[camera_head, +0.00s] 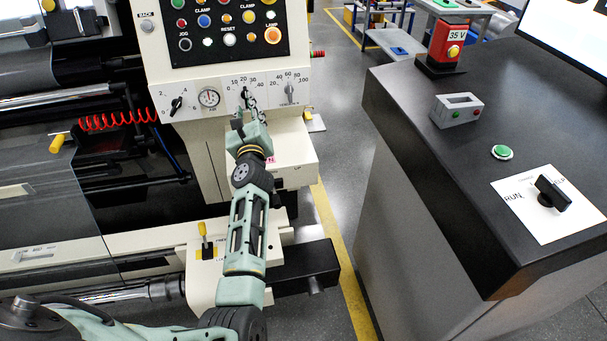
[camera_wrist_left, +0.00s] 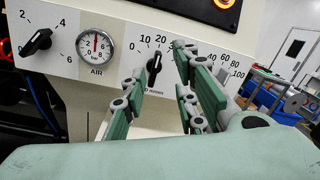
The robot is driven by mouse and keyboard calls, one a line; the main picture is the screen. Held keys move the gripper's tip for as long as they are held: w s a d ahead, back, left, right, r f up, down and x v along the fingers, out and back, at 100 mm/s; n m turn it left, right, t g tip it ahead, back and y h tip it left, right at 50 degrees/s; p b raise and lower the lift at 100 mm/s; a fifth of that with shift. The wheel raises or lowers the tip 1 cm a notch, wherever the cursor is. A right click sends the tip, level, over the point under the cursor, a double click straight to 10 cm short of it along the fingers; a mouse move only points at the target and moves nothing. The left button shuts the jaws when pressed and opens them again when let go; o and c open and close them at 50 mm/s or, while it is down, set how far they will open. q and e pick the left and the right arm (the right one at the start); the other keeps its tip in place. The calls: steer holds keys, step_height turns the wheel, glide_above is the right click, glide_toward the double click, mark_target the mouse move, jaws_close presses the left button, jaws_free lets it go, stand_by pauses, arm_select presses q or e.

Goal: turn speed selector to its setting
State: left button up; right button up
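The speed selector (camera_head: 245,93) appears to be the middle black knob on the white machine panel, under a scale with 0, 10 and 20 readable. It also shows in the left wrist view (camera_wrist_left: 154,68), close to upright, its upper end near the 20. The label below it is partly hidden by a finger. My left gripper (camera_head: 248,108) is in front of this knob, its fingers pointing at the panel. In the left wrist view the fingers (camera_wrist_left: 158,82) are apart, with the knob showing between them. I cannot tell whether they touch it. My right gripper is out of view.
Left of the selector are an air gauge (camera_head: 209,97) and a 2-4-6 knob (camera_head: 176,104). Right of it is another knob (camera_head: 289,89) with a scale to 100, close to my fingers. Buttons sit above. A dark console (camera_head: 420,100) stands right, across a clear floor strip.

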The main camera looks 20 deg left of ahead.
arm_select(q)
steer(key=s+d+r+m+t+h, duration=0.1)
steer(key=s+d+m+t+h, duration=0.1)
steer(key=d+m+h, duration=0.45)
steer(key=s+d+r+m+t+h, duration=0.1)
steer(key=s+d+r+m+t, duration=0.15)
steer(key=m, duration=0.65)
steer(key=s+d+f+m+g+h, duration=0.2)
steer(key=s+d+f+m+h, duration=0.1)
steer(key=m, duration=0.4)
steer(key=s+d+f+m+g+h, duration=0.2)
steer(key=s+d+f+m+h, duration=0.1)
steer(key=d+m, duration=0.4)
steer(key=shift+d+f+m+h, duration=0.35)
steer(key=shift+d+f+h, duration=0.4)
steer(key=shift+h, duration=0.1)
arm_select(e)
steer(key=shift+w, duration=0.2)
